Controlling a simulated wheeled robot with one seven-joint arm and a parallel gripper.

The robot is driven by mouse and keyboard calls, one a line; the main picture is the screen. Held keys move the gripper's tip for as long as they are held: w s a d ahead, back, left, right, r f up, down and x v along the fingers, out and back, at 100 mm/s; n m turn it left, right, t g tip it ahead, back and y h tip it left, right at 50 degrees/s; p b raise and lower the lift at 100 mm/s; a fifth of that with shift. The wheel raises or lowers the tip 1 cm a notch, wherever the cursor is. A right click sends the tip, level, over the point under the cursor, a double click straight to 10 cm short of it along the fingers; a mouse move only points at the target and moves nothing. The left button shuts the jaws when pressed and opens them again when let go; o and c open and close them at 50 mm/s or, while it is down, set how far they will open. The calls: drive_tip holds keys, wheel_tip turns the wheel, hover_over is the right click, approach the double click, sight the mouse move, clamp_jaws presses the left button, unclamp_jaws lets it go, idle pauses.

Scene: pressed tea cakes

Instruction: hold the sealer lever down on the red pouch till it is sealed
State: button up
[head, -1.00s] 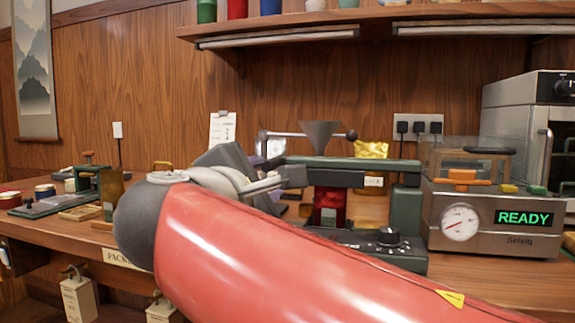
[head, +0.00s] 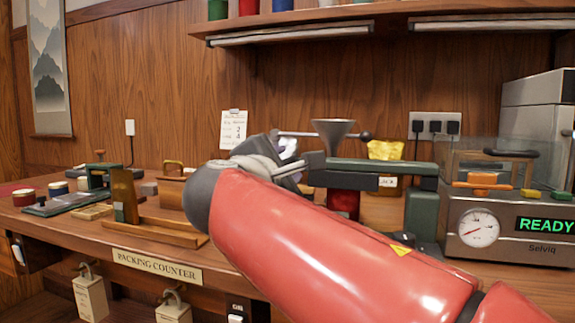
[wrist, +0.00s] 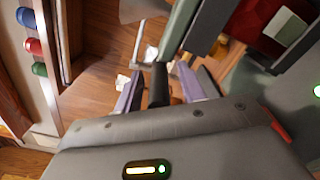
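The sealer has a green arm (head: 380,165) reaching left above its base, and my red arm hides much of it in the head view. The dark red pouch (head: 343,203) stands upright under that arm, its lower part hidden; it also shows in the wrist view (wrist: 262,18). My gripper (head: 305,160) is at the left end of the sealer arm. In the wrist view its purple-padded fingers (wrist: 158,92) are apart, on either side of the black lever handle (wrist: 158,85). Gaps show beside the handle, so the gripper looks open around it. Contact is unclear.
A steel machine (head: 510,230) reading READY stands close on the right. A funnel (head: 333,130) rises behind the sealer arm, with a gold pouch (head: 386,150) behind. A wooden stand (head: 155,232) is on the counter to the left. A shelf (head: 350,22) runs above.

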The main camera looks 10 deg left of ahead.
drive_tip(key=shift+c, duration=0.3)
clamp_jaws()
